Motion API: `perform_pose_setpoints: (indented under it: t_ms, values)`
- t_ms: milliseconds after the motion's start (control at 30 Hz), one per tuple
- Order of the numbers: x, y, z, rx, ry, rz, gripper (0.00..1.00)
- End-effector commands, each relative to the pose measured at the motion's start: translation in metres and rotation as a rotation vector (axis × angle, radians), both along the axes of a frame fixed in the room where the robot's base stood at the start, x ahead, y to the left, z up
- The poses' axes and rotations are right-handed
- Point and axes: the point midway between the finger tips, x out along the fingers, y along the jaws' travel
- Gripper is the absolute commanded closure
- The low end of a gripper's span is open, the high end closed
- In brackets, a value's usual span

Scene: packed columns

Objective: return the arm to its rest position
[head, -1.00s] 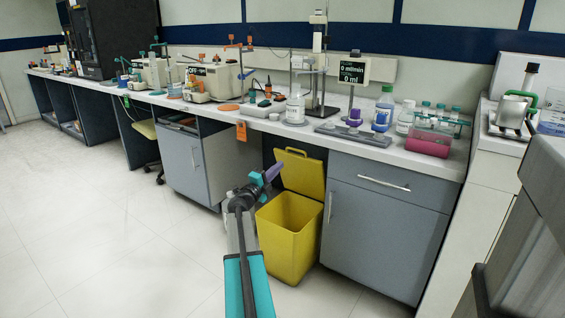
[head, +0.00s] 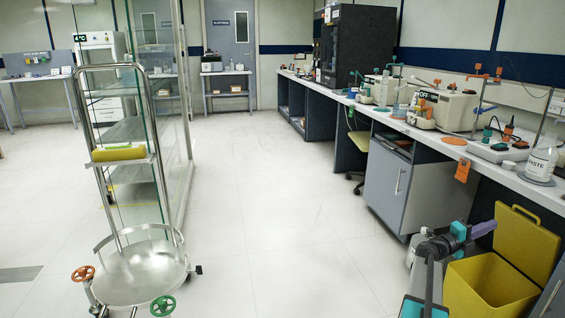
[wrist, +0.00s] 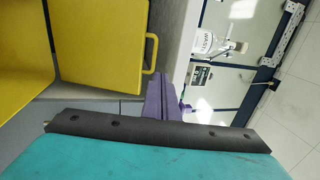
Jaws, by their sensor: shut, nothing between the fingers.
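My arm reaches up from the bottom right of the head view, with teal and dark links. My gripper (head: 483,229) has purple fingers and is shut and empty. It is in front of the grey bench, above or beside the open yellow bin (head: 488,290); the exact gap cannot be told. In the wrist view the purple fingers (wrist: 164,100) lie together, with nothing between them. The bin's yellow lid (wrist: 103,45) shows behind them to the left.
The long lab bench (head: 425,133) with several instruments runs along the right. A waste bottle (head: 541,160) stands on it. A metal trolley (head: 140,275) with a glass-sided cabinet behind it stands at left. The floor (head: 270,215) between is clear.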

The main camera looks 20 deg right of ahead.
Motion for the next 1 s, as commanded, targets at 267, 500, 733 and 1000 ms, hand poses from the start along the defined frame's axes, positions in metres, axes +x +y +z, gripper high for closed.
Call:
perform_pose_setpoints:
  t_ms: [267, 500, 733, 1000]
  values:
    - [0.062, 0.037, 0.007, 0.022, 0.019, 0.083, 1.0]
    - [0.139, 0.107, -0.011, 0.066, 0.072, 0.207, 1.0]
    - [0.204, 0.192, -0.029, 0.088, 0.174, 0.363, 1.0]
    - [0.273, 0.304, -0.059, 0.12, 0.35, 0.625, 1.0]
